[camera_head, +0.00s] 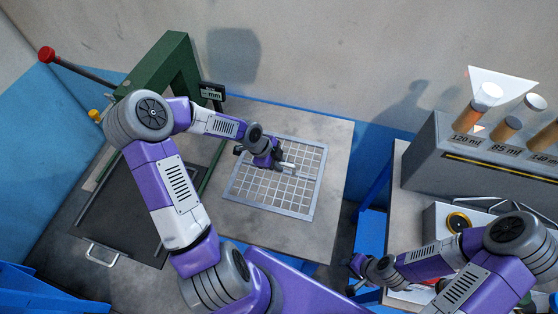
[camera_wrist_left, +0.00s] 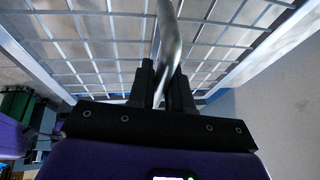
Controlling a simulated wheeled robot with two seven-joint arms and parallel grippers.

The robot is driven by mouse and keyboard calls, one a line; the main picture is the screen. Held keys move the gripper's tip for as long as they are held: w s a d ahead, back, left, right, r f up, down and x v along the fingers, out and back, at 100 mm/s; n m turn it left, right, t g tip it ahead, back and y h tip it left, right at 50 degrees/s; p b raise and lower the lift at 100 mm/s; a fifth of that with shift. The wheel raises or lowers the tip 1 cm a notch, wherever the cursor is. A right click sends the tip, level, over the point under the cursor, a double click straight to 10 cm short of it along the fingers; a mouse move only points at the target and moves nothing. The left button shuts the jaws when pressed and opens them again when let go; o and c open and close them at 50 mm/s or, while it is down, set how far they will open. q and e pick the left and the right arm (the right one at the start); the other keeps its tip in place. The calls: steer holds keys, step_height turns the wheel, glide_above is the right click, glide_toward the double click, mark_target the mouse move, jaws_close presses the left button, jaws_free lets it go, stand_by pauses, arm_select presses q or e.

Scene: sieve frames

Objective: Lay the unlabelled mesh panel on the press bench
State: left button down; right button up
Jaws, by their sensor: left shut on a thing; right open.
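The mesh panel (camera_head: 292,197), a square metal grid in a pale frame, shows over the grey bench top (camera_head: 335,145) in the head view. My left gripper (camera_head: 280,163) is over the panel's upper middle, shut on a metal handle bar of the panel. In the left wrist view the gripper (camera_wrist_left: 168,85) has its dark fingers closed around the bar (camera_wrist_left: 170,32), with the mesh (camera_wrist_left: 95,48) filling the view behind. I cannot tell whether the panel touches the bench. My right gripper (camera_head: 354,275) is open and empty at the lower right, near the gap beside the bench.
A green press frame (camera_head: 165,70) with a red-knobbed lever (camera_head: 47,55) and a small display (camera_head: 212,91) stands at the bench's left. A dark plate with a handle (camera_head: 102,255) lies left. At right, a grey rack (camera_head: 440,150) holds labelled measuring cups.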

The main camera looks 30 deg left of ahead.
arm_select(q)
steer(key=shift+r, duration=0.1)
steer(key=shift+w+a+f+b, duration=0.1)
steer(key=shift+f+b, duration=1.7)
steer(key=shift+f, duration=1.05)
steer(key=c, duration=1)
jaws_free()
steer(key=shift+o, duration=0.2)
steer(key=p+v, duration=0.2)
steer(key=v, duration=0.5)
steer(key=shift+a+r, duration=0.15)
steer(key=shift+r, duration=0.1)
